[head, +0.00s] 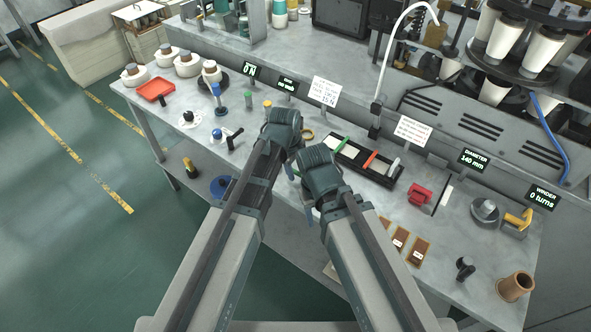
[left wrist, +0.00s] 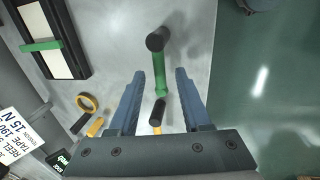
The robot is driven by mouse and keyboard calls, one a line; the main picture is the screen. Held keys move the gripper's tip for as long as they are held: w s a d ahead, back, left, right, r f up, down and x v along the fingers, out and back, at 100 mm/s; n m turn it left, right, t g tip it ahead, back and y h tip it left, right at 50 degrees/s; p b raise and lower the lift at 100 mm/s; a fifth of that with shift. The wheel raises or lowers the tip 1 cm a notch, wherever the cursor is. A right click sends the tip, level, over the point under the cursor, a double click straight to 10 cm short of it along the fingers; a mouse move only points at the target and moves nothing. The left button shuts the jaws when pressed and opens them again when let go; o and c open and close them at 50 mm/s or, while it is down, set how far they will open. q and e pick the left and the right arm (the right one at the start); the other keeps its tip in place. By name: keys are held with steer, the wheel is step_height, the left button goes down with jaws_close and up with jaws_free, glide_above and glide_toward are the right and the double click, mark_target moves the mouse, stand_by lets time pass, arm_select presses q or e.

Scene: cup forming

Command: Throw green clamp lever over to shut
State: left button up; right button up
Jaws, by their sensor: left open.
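In the left wrist view the green clamp lever (left wrist: 160,75) has a green rod with a black knob (left wrist: 157,38) at its far end. My left gripper (left wrist: 157,100) is open, with one blue finger on each side of the rod's lower end and a visible gap to both. A yellow part (left wrist: 157,118) shows just below the rod, between the fingers. In the head view my left gripper (head: 283,128) hangs over the bench, its fingers hidden by the wrist. A small green bit (head: 290,172) between my wrists is probably the lever. My right gripper (head: 320,172) is beside it, its jaws hidden.
A black tray (head: 382,178) with green, red and white bars lies right of my wrists. A yellow ring (head: 307,135) lies behind them. The bench front edge and open floor lie nearer me.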

arm_select(q)
jaws_close()
stand_by(1.3)
